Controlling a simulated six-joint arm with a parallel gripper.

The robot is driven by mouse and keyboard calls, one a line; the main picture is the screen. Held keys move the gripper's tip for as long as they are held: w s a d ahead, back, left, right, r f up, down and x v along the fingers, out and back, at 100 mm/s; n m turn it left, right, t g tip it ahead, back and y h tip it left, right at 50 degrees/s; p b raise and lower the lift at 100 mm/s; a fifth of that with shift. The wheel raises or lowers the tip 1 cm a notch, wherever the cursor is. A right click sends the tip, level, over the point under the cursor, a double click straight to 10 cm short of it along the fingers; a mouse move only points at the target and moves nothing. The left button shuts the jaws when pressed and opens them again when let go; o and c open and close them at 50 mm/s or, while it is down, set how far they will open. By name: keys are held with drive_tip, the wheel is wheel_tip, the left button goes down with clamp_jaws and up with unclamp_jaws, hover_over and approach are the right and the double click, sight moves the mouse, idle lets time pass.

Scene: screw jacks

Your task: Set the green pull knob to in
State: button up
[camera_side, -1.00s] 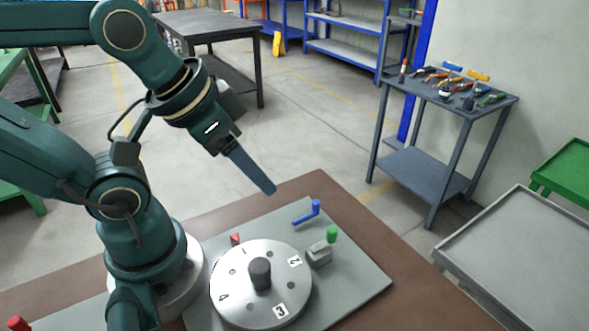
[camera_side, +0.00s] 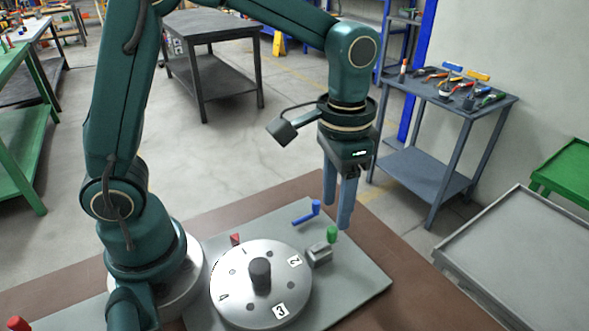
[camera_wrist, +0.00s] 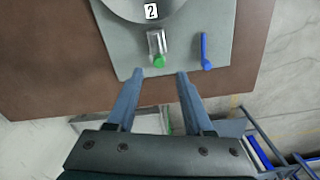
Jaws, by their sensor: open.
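The green pull knob (camera_side: 332,233) stands at the end of a small grey block (camera_side: 319,254) on the grey plate, right of the round numbered dial (camera_side: 262,284). In the wrist view the green knob (camera_wrist: 159,61) sits at the near end of its block (camera_wrist: 157,42), with a short gap between part of them. My gripper (camera_side: 337,214) points down, its two long blue fingers apart and empty. In the wrist view my fingertips (camera_wrist: 160,73) lie on either side of the knob's line. The gripper appears above the knob, not touching it.
A blue lever (camera_side: 309,213) lies beside the knob; in the wrist view it (camera_wrist: 205,52) is right of my right finger. A red pointer (camera_side: 235,239) stands at the dial's edge. The grey plate's (camera_side: 358,284) right corner is bare.

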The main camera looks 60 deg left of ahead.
sight(333, 229)
drive_tip(key=shift+s+f, duration=0.1)
drive_tip(key=shift+f, duration=2.55)
clamp_jaws()
